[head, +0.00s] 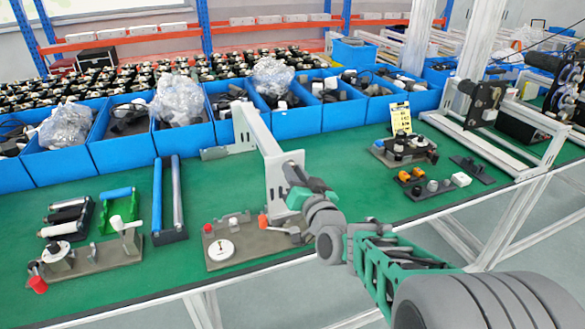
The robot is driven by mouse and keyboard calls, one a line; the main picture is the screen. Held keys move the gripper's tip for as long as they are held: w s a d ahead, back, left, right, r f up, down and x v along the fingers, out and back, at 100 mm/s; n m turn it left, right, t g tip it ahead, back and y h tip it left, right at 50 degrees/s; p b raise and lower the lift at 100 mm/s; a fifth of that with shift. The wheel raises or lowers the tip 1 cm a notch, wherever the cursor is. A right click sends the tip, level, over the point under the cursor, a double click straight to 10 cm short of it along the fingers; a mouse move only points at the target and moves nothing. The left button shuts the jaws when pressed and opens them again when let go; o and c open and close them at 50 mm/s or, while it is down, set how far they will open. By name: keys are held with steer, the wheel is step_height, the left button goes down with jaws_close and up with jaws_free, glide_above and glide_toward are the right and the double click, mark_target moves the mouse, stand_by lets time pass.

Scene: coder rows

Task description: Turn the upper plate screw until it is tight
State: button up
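A pale grey metal frame (256,135) stands on the green table, with an upright plate (274,186) at its near end. My gripper (292,182) is at the right side of this upright plate, near its upper half. It appears close to or touching the plate, but I cannot tell which. The fingertips are small and partly merged with the plate, so their opening does not show. I cannot make out the upper plate screw; it may be hidden by my gripper or too small to see.
Below the plate sits a grey fixture (238,262) with a white dial and red knobs. Another fixture (95,262) and roller trays stand left. Blue bins (120,150) line the back. A yellow-tagged fixture (385,158) stands right. Green table is clear between the frame and right fixtures.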

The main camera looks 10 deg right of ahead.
steer(key=shift+o, duration=1.2)
steer(key=shift+f, duration=0.1)
steer(key=shift+n+b, duration=4.9)
steer(key=shift+b, duration=1.85)
steer(key=shift+b, duration=0.5)
steer(key=shift+c, duration=0.5)
